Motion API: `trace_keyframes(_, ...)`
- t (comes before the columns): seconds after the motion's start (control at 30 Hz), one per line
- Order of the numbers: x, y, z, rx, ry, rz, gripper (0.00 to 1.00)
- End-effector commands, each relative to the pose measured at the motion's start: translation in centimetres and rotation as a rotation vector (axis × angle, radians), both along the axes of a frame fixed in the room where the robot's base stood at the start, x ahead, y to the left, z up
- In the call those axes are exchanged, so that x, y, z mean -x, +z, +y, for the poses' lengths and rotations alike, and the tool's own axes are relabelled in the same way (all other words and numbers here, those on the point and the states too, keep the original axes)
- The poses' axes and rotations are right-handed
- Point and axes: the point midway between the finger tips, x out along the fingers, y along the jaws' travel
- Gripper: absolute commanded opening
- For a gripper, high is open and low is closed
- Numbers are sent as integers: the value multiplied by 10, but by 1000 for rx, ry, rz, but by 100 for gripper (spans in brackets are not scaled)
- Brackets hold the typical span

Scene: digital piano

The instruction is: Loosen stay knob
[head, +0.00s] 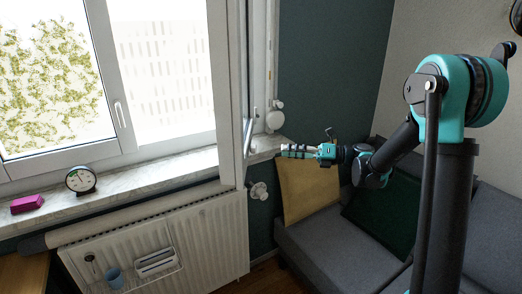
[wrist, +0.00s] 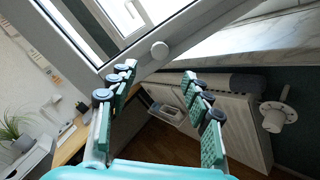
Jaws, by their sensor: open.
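A round white knob (wrist: 159,50) sits on the lower rail of the open window sash (wrist: 135,75) in the wrist view. It is taken to be the stay knob. My gripper (wrist: 158,76) is open and empty, with its teal-padded fingers spread to either side below the knob in the picture. The knob lies beyond the fingertips, and no contact shows. In the head view my gripper (head: 284,150) points left toward the open sash (head: 240,90), at about sill height. I cannot tell the knob for certain in the head view.
A white radiator valve (head: 258,190) is below the sill (head: 120,185); the radiator (head: 215,235) is beside it. A white round fitting (head: 275,119) is on the wall side of the window. A sofa (head: 320,235) with a yellow cushion (head: 305,190) lies below my arm.

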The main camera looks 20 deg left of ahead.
Motion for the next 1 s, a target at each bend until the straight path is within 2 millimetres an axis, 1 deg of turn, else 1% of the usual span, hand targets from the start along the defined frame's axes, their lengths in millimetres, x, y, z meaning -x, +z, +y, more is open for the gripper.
trace_keyframes(0.03, 3, 0, 11, 1, 4, 0, 49)
trace_keyframes(0.3, 10, 0, 63, 1, 2, -1, 49)
trace_keyframes(0.5, 15, 0, 91, 1, 2, -1, 49)
trace_keyframes(0.7, 16, 0, 103, 1, 1, -1, 49)
trace_keyframes(0.97, 16, 0, 103, 1, -1, -1, 49)
trace_keyframes(1.0, 16, 0, 103, 1, -1, -1, 47)
